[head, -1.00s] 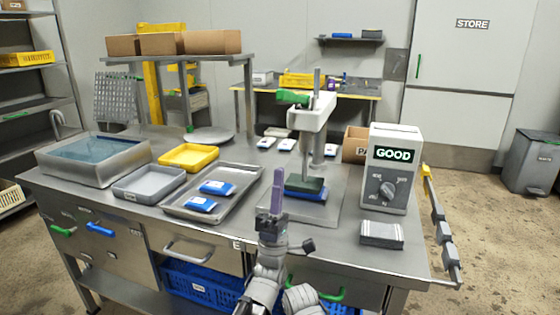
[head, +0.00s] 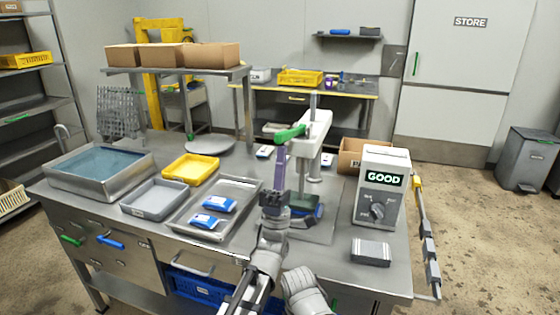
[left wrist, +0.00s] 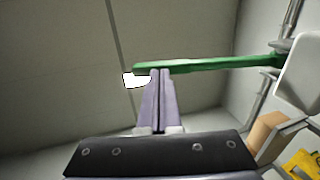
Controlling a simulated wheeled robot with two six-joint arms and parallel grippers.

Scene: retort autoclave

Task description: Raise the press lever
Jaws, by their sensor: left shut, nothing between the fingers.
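The press (head: 313,140) is a white-headed stand on the bench with a green lever (head: 290,133) reaching left from its head. In the left wrist view the lever (left wrist: 215,65) is a long green bar, nearly level. My left gripper (head: 281,147) points upward in front of the press, its purple fingers closed together and empty. In the left wrist view the fingertips (left wrist: 160,72) are right at the lever's free end, just under or against it; contact is unclear. My right gripper is not visible.
A grey box reading GOOD (head: 382,185) stands right of the press, with a small metal block (head: 370,252) in front. A steel tray (head: 187,222) with blue-white pouches, a yellow tray (head: 191,169) and a grey tray (head: 154,198) lie left.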

